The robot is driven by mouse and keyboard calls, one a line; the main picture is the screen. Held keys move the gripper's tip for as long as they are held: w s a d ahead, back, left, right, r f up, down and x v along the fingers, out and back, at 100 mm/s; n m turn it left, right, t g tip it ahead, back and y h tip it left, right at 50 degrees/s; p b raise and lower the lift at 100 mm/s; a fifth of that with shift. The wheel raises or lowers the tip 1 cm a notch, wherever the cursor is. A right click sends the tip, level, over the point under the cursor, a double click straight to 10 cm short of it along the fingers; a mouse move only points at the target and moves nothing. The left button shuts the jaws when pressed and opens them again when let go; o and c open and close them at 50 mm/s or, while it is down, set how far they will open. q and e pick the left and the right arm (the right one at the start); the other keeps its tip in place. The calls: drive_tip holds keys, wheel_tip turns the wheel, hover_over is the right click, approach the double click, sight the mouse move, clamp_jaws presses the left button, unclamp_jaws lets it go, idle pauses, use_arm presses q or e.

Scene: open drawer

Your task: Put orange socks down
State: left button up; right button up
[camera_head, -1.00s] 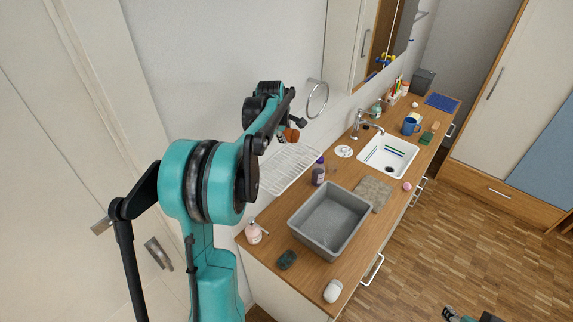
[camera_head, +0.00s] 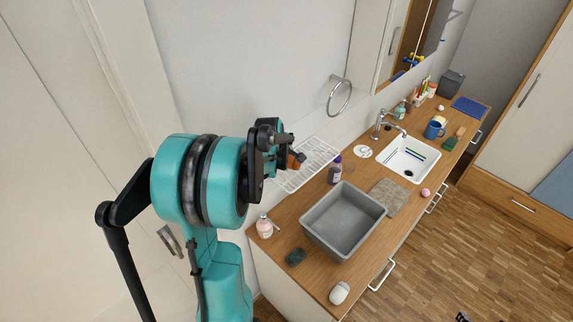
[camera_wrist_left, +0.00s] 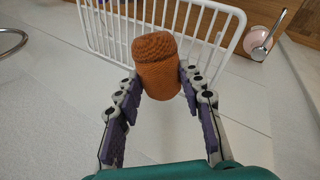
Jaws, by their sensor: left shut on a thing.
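The orange socks (camera_wrist_left: 157,68) are a rolled, knitted bundle. In the left wrist view they sit between the two fingers of my left gripper (camera_wrist_left: 158,88), which is shut on them. In the head view the socks (camera_head: 295,160) show as a small orange-brown patch at the end of my left gripper (camera_head: 292,158), held up near the white wire rack (camera_head: 312,165). The rack also shows just behind the socks in the left wrist view (camera_wrist_left: 222,28). A small part of the right arm may show at the bottom right of the head view, but no right gripper can be made out.
A grey bin (camera_head: 343,222) stands on the wooden counter (camera_head: 310,275), with a purple bottle (camera_head: 335,170), a pink soap bottle (camera_head: 265,228), a dark sponge (camera_head: 296,257) and a white object (camera_head: 340,292) around it. A white sink (camera_head: 410,158) lies farther back.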

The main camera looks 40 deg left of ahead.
sight(286, 163)
use_arm(q)
drive_tip(key=f, duration=0.3)
drive_tip(key=shift+w, duration=0.2)
drive_tip(key=shift+s, duration=0.1)
drive_tip(key=shift+f, duration=0.15)
drive_tip(key=o, duration=1.2)
drive_tip(key=shift+c, duration=0.2)
